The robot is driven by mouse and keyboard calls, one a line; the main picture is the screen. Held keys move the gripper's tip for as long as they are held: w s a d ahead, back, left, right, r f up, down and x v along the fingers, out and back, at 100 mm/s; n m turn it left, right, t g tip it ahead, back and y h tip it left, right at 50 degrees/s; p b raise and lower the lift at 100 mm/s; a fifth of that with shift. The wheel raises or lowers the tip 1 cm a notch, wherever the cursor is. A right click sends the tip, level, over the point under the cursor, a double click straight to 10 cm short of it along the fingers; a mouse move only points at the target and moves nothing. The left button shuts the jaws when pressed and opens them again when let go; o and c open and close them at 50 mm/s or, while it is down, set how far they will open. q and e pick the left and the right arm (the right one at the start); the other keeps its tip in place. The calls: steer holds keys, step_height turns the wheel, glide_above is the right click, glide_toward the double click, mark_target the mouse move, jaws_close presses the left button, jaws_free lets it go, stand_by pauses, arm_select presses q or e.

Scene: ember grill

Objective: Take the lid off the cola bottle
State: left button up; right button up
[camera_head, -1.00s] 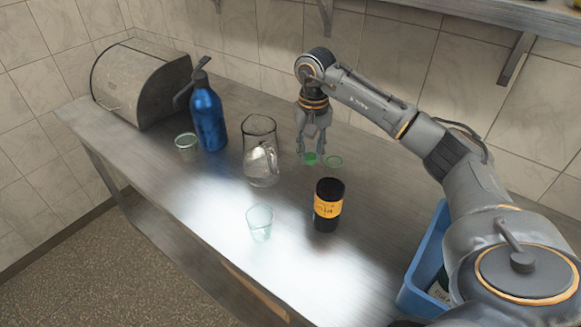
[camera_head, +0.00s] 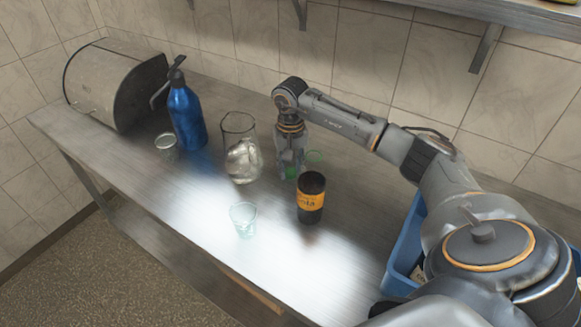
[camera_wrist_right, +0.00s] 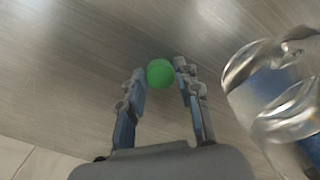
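A black cola bottle (camera_head: 310,205) with an orange label stands upright on the metal counter, and its top looks dark and open. My right gripper (camera_head: 289,174) is low over the counter behind it, to its left, clear of the bottle. A round green lid (camera_wrist_right: 160,73) sits between its two fingertips in the right wrist view, and the fingers appear closed on its sides. The lid also shows as green at the fingertips in the head view (camera_head: 291,173). Whether it touches the counter I cannot tell. My left gripper is not in view.
A glass pitcher (camera_head: 241,150) stands close left of my right gripper. A clear glass (camera_head: 243,218), a blue spray bottle (camera_head: 186,118), a jar (camera_head: 166,145), a bread box (camera_head: 100,85) and a blue crate (camera_head: 404,245) are also there.

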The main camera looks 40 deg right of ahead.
mark_target(291, 171)
steer(key=shift+o, duration=0.8)
steer(key=shift+r, duration=0.5)
step_height(291, 171, up, 11)
steer(key=b, duration=0.2)
steer(key=shift+r, duration=0.2)
